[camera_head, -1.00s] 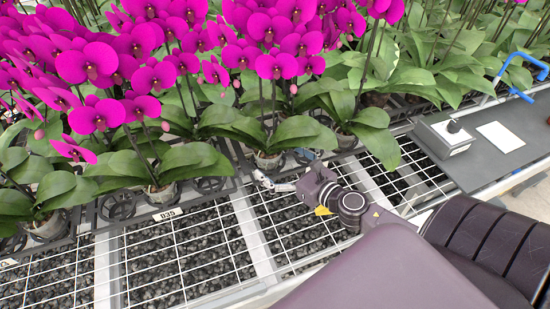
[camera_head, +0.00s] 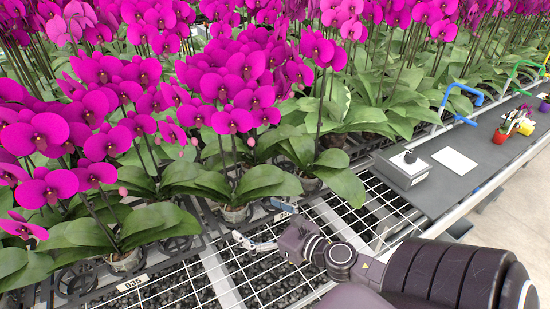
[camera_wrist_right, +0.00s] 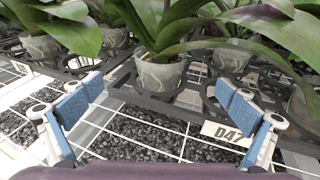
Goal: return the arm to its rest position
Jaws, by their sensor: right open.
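My right gripper (camera_head: 268,226) is near the front edge of the potted orchids, above the white wire bench grid. It is open and empty. My left gripper is not in either view.
Rows of magenta orchids (camera_head: 235,120) fill the bench in black racks (camera_head: 185,243). A dark side table (camera_head: 440,190) at right holds a grey box (camera_head: 402,170), a white sheet (camera_head: 455,160) and a red pot (camera_head: 500,136). The front grid (camera_head: 180,285) is bare.

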